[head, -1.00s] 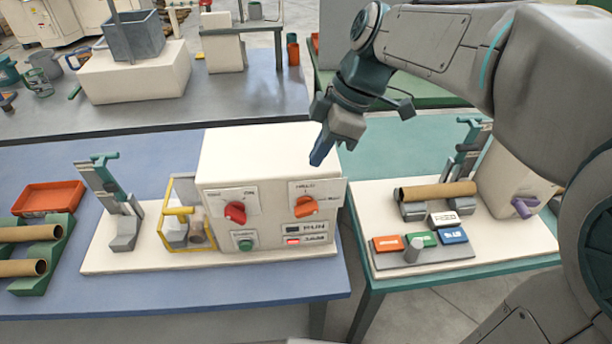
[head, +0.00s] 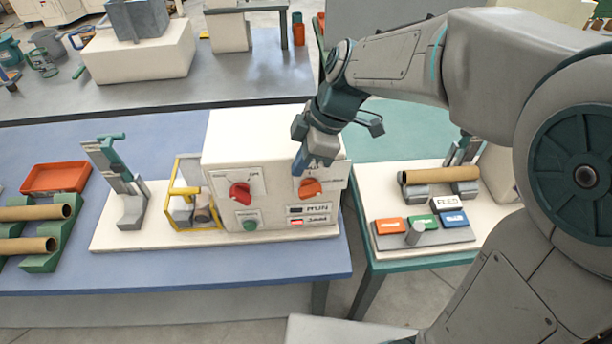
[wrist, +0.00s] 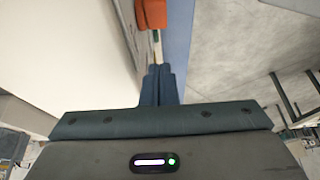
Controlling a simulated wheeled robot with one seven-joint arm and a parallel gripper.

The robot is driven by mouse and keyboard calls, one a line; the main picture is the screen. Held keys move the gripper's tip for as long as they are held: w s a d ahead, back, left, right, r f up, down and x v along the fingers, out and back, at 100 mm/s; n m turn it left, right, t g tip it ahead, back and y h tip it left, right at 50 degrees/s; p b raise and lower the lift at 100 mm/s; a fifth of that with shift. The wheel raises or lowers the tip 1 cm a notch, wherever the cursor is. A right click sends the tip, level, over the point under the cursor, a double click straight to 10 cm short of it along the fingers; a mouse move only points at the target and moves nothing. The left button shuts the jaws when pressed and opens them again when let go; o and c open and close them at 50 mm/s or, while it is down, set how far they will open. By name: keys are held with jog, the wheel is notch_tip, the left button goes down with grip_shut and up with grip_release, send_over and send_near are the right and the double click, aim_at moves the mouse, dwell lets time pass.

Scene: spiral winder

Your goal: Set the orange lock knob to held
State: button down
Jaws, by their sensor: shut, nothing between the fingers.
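The orange lock knob (head: 311,188) is on the right half of the front panel of the cream machine box (head: 262,138) in the head view. The label above it is mostly covered by my gripper. My gripper (head: 299,170) is shut and empty, with its fingertips just above and a little left of the knob in the picture; I cannot tell whether they touch it. In the wrist view an orange part, likely the knob (wrist: 152,14), shows at the top, beyond the shut fingers (wrist: 160,85) and apart from them.
A red knob (head: 240,193) and a green button (head: 250,225) are left on the same panel. Two indicator windows (head: 309,215) lie below the orange knob. A yellow guard frame (head: 180,180) stands left of the box. A second table (head: 400,265) with coloured buttons is at right.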

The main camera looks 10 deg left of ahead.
aim_at(306, 190)
jog(key=f, duration=0.4)
jog(key=shift+d+p, duration=0.2)
jog(key=shift+p, duration=0.2)
jog(key=shift+w+d+f, duration=0.1)
jog(key=shift+d+f, duration=0.15)
jog(key=shift+f, duration=0.35)
